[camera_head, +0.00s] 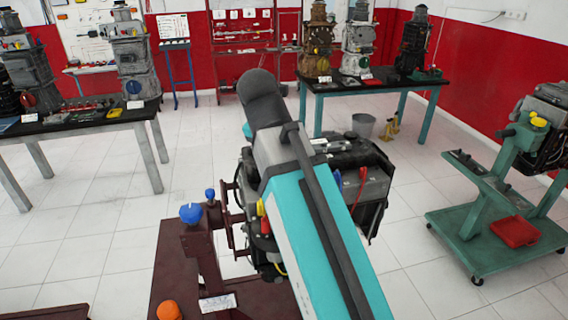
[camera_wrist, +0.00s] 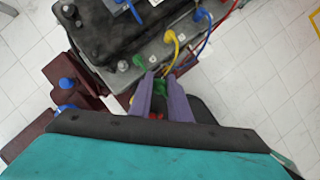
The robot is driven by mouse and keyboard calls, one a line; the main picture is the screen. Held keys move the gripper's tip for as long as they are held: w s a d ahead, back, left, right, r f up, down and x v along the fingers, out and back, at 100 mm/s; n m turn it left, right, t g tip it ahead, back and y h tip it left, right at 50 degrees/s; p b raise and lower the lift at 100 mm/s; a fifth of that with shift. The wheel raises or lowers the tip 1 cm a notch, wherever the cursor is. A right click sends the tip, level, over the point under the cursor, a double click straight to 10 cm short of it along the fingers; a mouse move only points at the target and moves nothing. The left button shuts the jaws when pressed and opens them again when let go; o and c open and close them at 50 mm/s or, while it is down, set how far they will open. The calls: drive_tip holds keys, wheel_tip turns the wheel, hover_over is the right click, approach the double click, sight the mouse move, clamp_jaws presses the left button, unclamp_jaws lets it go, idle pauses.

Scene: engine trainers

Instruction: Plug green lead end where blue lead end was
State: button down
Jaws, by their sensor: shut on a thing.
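My gripper (camera_wrist: 160,84), with two purple fingers, is shut on a green lead end (camera_wrist: 160,88), seen between the fingers beside the grey engine cover (camera_wrist: 130,78). A green boot (camera_wrist: 139,61) sits on the cover just ahead of the fingertips. A yellow lead end (camera_wrist: 171,37) and a blue lead end (camera_wrist: 199,15) stand in the same row, with their leads running down to the right. In the head view my arm hides the gripper and the held end. I cannot tell which socket is empty.
The engine (camera_head: 372,190) is on a maroon stand (camera_head: 185,265) with blue knobs (camera_head: 191,213). A red lead (camera_head: 360,186) shows at its right. Black-topped tables (camera_head: 75,128) with other engines stand behind. A green trolley (camera_head: 470,235) is at right. White floor between them is free.

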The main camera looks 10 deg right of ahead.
drive_tip(key=shift+f, duration=1.5)
drive_tip(key=shift+p, duration=0.65)
drive_tip(key=shift+f, duration=0.25)
drive_tip(key=shift+f+b, duration=0.45)
drive_tip(key=shift+f, duration=2)
drive_tip(key=shift+f, duration=0.1)
drive_tip(key=shift+p, duration=0.45)
drive_tip(key=shift+f+b, duration=0.8)
drive_tip(key=shift+b, duration=0.1)
idle(1.6)
